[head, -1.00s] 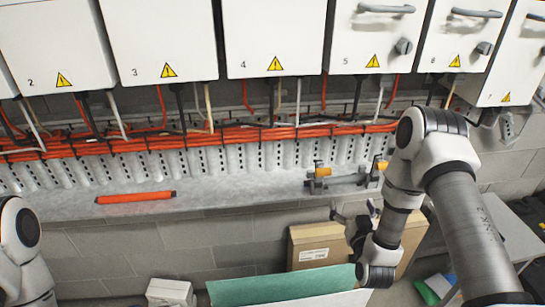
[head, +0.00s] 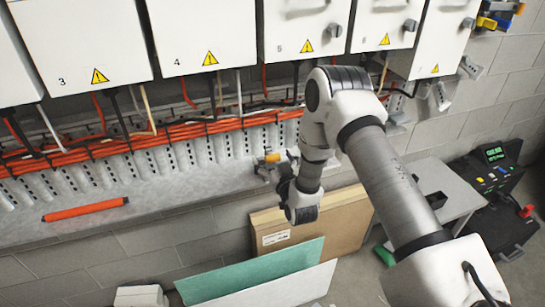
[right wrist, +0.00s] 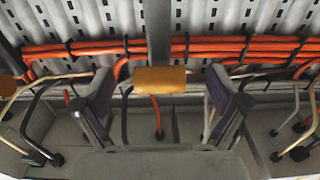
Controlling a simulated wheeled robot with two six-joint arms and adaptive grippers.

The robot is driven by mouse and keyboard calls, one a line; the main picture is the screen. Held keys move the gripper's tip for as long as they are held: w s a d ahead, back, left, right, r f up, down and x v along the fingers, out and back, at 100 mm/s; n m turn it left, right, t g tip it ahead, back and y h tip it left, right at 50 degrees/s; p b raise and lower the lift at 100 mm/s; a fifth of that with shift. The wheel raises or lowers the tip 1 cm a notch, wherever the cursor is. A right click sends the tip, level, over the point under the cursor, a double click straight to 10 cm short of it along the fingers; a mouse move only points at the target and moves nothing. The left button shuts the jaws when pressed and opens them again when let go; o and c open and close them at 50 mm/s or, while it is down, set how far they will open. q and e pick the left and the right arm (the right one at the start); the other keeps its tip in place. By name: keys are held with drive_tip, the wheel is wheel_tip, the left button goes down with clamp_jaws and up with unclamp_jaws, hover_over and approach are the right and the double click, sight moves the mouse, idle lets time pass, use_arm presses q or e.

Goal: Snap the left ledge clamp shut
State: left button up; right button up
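The left ledge clamp (head: 270,159) sits on the grey ledge, its orange handle showing beside my right wrist. My right gripper (head: 284,178) is at this clamp, its fingers partly hidden by my own wrist. In the right wrist view my right gripper (right wrist: 160,98) is open, one finger on each side of an orange handle (right wrist: 160,80), with a visible gap on both sides. Another orange piece (right wrist: 7,88) shows at the left edge there. The right clamp is hidden behind my arm in the head view. I cannot tell how far the handle is closed. My left gripper is out of view.
White numbered cabinets (head: 205,35) hang above orange cables (head: 165,133). A red-orange tube (head: 85,210) lies on the ledge (head: 150,200). Below stand a cardboard box (head: 335,222) and green and white panels (head: 250,272). A grey table (head: 440,185) and black case (head: 510,225) are at right.

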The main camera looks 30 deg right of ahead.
drive_tip(key=c, duration=1.6)
drive_tip(key=shift+w, duration=0.1)
